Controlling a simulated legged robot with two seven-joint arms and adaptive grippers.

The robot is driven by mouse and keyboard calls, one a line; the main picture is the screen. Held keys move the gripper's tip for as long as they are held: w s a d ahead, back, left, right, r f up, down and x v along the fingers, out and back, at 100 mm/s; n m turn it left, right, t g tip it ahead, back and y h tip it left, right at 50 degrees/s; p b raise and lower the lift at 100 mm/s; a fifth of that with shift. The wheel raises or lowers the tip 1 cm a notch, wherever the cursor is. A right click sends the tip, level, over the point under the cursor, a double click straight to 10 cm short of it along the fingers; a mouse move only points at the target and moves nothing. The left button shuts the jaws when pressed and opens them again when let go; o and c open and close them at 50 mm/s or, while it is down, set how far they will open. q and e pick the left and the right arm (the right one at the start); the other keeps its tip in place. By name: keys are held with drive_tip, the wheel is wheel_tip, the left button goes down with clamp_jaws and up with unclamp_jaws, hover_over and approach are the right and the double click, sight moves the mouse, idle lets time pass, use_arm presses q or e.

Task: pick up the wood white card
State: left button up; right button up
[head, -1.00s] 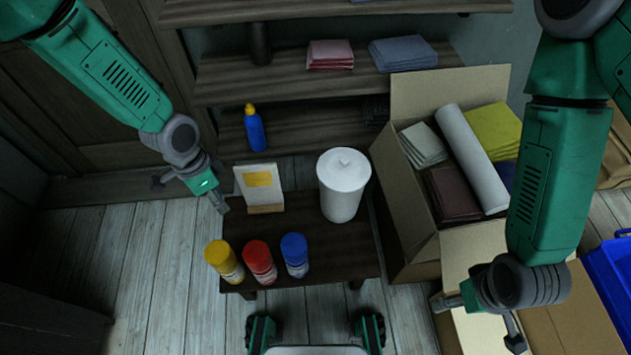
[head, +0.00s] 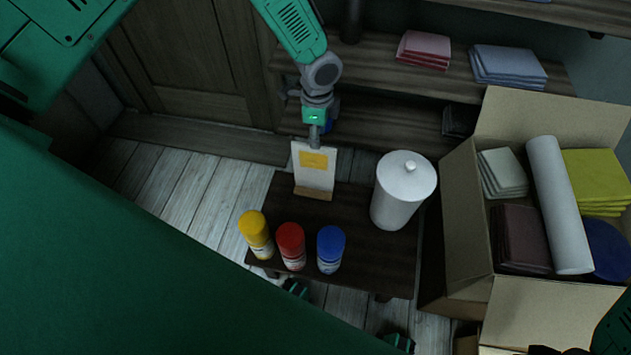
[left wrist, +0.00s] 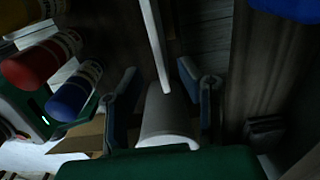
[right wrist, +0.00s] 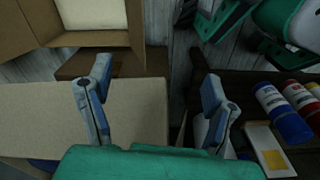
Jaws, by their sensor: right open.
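The wood white card (head: 310,176) is a white upright panel with a yellow patch and a wooden foot, standing at the back left of the dark low table (head: 345,268). My left gripper (head: 314,138) is at its top edge. In the left wrist view, the card (left wrist: 154,42) shows edge-on as a thin white strip between the spread fingers of the left gripper (left wrist: 165,88), with gaps on both sides. My right gripper (right wrist: 155,88) is open and empty, over cardboard. The card also shows at the lower right of the right wrist view (right wrist: 262,140).
A white lidded canister (head: 402,190) stands right of the card. Yellow (head: 256,234), red (head: 291,246) and blue (head: 330,248) cans line the table front. An open cardboard box (head: 465,215) holding cloths and a roll is at right. Shelves (head: 390,125) stand behind.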

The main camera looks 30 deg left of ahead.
use_arm(q)
drive_tip(key=f+b, duration=0.1)
drive_tip(key=f, duration=0.2)
drive_tip(key=a+f+b, duration=0.1)
drive_tip(key=f, duration=0.1)
drive_tip(key=shift+s+f+b, duration=0.1)
drive_tip(key=shift+f+b, duration=0.1)
drive_tip(key=shift+b, duration=0.1)
drive_tip(key=shift+d+r, duration=0.1)
drive_tip(key=shift+r, duration=0.05)
clamp_jaws()
drive_tip(key=shift+r, duration=0.15)
